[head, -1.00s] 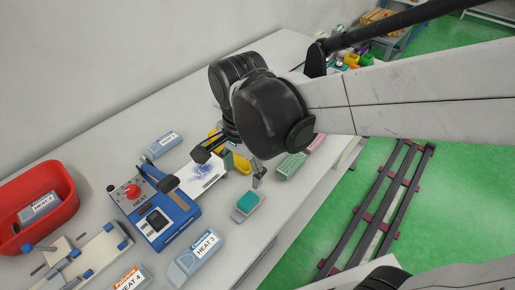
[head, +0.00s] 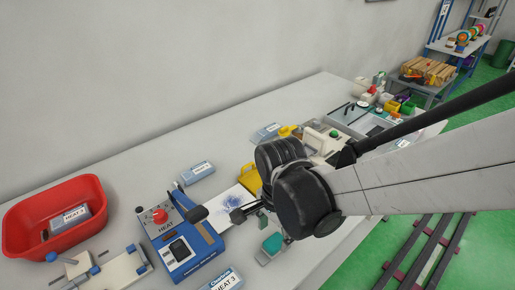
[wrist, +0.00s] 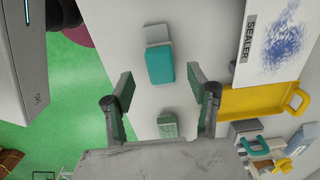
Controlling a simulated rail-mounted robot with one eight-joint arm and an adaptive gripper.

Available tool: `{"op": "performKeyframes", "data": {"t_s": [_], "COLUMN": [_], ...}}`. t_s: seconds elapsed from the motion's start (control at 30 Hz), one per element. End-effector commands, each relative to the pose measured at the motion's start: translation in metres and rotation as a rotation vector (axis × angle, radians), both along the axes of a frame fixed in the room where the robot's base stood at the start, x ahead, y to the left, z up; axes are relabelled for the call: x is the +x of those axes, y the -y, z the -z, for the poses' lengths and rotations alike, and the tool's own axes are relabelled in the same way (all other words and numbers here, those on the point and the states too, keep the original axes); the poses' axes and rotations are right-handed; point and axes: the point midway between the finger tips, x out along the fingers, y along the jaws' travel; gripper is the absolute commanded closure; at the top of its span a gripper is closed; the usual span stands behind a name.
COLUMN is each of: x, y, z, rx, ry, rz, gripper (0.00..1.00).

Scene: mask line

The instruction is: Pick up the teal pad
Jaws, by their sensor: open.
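The teal pad (wrist: 160,66) shows in the upper middle of the wrist view, with a pale grey part at its far end, lying on the light grey bench. In the head view the teal pad (head: 273,243) is near the front edge, partly hidden by my arm. My gripper (wrist: 160,78) is open, its two fingers apart on either side of the pad's line in the wrist view. Nothing is between the fingertips that I can see held. How high they are above the pad I cannot tell. In the head view my arm hides most of the gripper.
A blue heat sealer (head: 182,245) stands left of the pad, with a white sheet (head: 232,201) beside it. A yellow tray (wrist: 257,103) and a green block (wrist: 167,126) lie close by in the wrist view. A red bin (head: 55,212) is at far left.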

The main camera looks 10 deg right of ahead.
Motion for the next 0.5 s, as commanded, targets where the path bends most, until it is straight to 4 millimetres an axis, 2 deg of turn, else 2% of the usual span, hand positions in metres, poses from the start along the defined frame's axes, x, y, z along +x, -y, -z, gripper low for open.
{"op": "performKeyframes", "data": {"t_s": [0.3,0.5], "x": [0.004,0.003], "y": [0.004,0.004], "z": [0.037,0.048], "rx": [0.0,0.0], "ry": [0.0,0.0], "rz": [0.0,0.0], "gripper": [0.46,0.46]}}
